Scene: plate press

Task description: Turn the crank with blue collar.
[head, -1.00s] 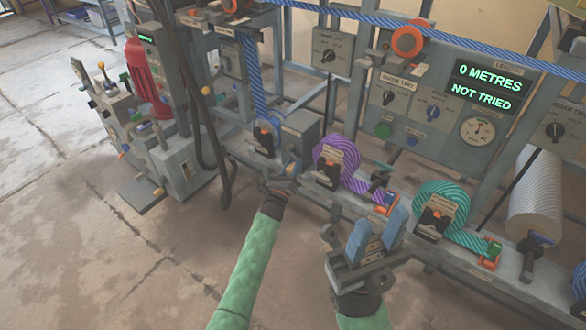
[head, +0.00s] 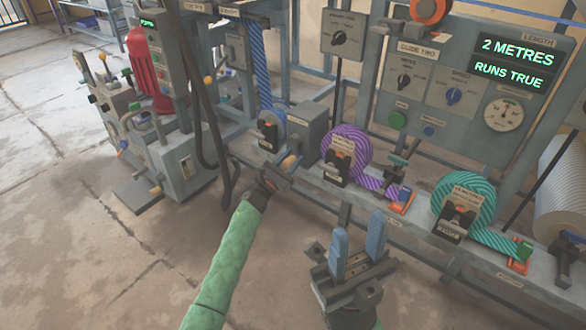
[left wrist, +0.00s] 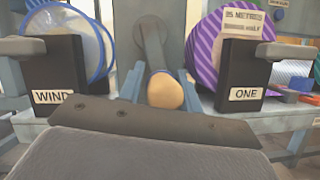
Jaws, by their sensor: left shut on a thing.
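In the left wrist view a grey crank arm (left wrist: 150,40) hangs down from a grey housing and ends in a wooden handle (left wrist: 165,92). My left gripper (left wrist: 160,90) has its blue fingers on both sides of this handle and is shut on it. In the head view the left gripper (head: 283,172) is at the handle, in front of the grey housing (head: 298,128) between the blue reel and the purple reel. My right gripper (head: 359,250) is open and empty, in front of the bench.
A blue reel (left wrist: 95,40) marked WIND and a purple striped reel (head: 347,145) marked ONE flank the crank. A teal striped reel (head: 470,192) stands further right. The display (head: 515,62) reads 2 METRES, RUNS TRUE. A hanging black cable (head: 205,130) is left of the arm.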

